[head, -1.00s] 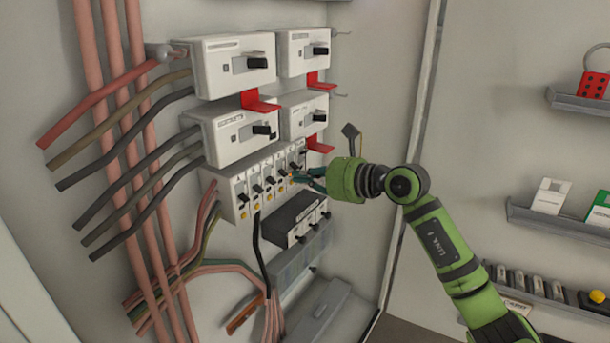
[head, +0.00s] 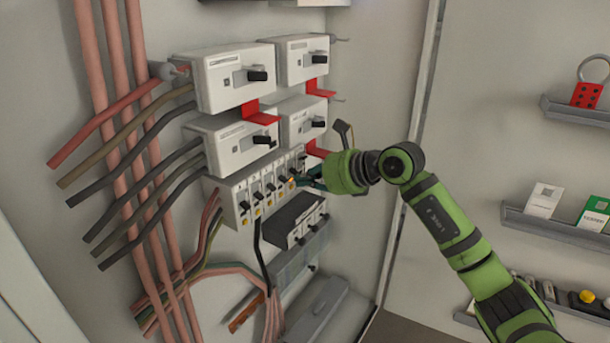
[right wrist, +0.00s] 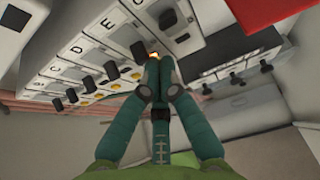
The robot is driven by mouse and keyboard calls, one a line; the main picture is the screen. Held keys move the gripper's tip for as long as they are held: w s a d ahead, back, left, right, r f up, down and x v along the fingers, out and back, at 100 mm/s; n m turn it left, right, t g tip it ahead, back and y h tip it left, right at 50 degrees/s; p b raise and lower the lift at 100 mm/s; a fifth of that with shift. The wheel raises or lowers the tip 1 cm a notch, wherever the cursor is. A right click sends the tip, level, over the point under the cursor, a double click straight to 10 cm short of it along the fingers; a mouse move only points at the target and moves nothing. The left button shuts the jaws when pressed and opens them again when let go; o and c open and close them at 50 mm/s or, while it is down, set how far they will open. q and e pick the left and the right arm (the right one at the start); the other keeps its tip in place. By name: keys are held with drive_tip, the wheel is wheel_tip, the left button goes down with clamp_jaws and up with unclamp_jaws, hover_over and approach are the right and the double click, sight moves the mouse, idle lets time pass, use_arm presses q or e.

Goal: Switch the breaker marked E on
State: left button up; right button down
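The breaker row (head: 231,199) is a white strip of lettered breakers with black levers and small yellow lamps. In the right wrist view, the letter E (right wrist: 108,20) is readable beside D. The E breaker's black lever (right wrist: 137,48) stands just left of my fingertips. An orange light glows at the lamp (right wrist: 155,56) in line with E, right at the fingertips. My right gripper (right wrist: 157,66) has its teal fingers together with nothing between them; it also shows in the head view (head: 301,180) at the row's right part. Contact and lever position are unclear. My left gripper is out of view.
White switch boxes (head: 228,75) with black handles and red brackets (head: 260,112) sit above the row. A dark-topped unit (head: 294,218) is just below it. Cables run on the left. Shelves with cards and a red lock (head: 587,95) are on the right wall.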

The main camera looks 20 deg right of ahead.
sight(297, 170)
wheel_tip(297, 170, up, 3)
drive_tip(key=shift+s+d+g+h, duration=0.1)
drive_tip(key=shift+g+h, duration=0.2)
drive_tip(key=shift+g, duration=0.1)
drive_tip(key=shift+r+g+h+p, duration=0.1)
drive_tip(key=shift+g+h+p, duration=0.2)
drive_tip(key=shift+p, duration=0.1)
